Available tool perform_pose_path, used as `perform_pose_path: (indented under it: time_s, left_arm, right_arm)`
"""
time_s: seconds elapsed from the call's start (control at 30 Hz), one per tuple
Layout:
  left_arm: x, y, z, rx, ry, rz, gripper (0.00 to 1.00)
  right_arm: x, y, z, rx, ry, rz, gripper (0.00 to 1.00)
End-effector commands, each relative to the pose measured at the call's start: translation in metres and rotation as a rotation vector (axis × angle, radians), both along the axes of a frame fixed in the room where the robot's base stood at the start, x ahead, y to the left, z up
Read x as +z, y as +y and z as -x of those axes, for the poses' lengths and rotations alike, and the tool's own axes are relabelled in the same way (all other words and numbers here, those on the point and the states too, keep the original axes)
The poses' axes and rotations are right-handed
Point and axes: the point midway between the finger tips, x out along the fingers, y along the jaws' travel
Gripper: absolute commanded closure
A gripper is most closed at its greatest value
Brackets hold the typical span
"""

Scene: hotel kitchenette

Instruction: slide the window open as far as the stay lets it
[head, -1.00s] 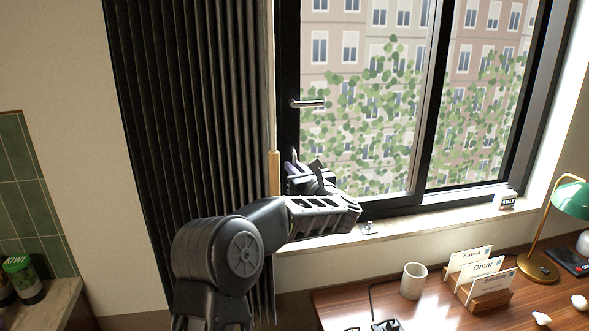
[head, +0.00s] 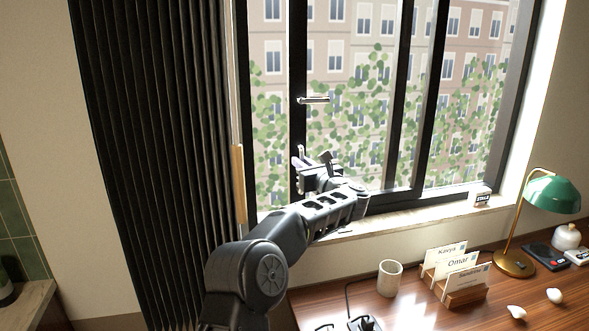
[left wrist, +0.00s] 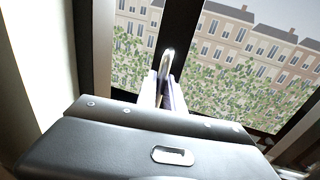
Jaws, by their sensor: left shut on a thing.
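The dark-framed sliding window sash (head: 298,60) stands part-way open. A silver lever handle (head: 313,99) sticks out sideways from that upright. My left gripper (head: 303,163) is at the upright below this handle, shut on a part of the sash. In the left wrist view the fingers (left wrist: 165,85) close at a shiny narrow metal piece (left wrist: 166,62) in front of the dark upright (left wrist: 180,30). The exact part held is mostly hidden by the fingers. I cannot make out the stay. My right gripper is not in view.
A dark pleated curtain (head: 150,150) hangs left of the opening. The pale sill (head: 400,211) carries a small lettered box (head: 480,197) at the right. Below, a wooden desk (head: 330,304) holds a white mug (head: 389,278), a card holder (head: 465,295) and a green lamp (head: 552,195).

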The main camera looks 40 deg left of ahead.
Motion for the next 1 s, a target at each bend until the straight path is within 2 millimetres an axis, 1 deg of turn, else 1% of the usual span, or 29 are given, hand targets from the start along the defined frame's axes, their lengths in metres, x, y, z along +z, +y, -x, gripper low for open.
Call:
perform_pose_path:
  time_s: [0.17,0.2,0.43,0.77,0.87,1.0]
  left_arm:
    - [0.000,0.000,0.001,0.004,0.000,0.002,1.00]
    - [0.000,0.001,0.001,0.005,0.000,0.002,0.86]
    - [0.000,0.001,0.002,0.006,0.001,0.002,0.67]
    - [-0.001,-0.001,0.003,0.006,0.000,0.001,0.67]
    - [-0.002,-0.009,0.007,0.005,0.000,0.001,0.67]
    - [-0.003,-0.027,0.016,0.003,-0.001,0.002,0.67]
  right_arm:
    - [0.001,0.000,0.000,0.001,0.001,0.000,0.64]
    - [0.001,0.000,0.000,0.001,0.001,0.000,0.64]
    - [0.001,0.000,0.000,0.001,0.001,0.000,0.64]
    - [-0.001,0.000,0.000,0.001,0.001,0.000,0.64]
    - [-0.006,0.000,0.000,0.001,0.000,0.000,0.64]
    - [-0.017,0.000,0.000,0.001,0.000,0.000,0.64]
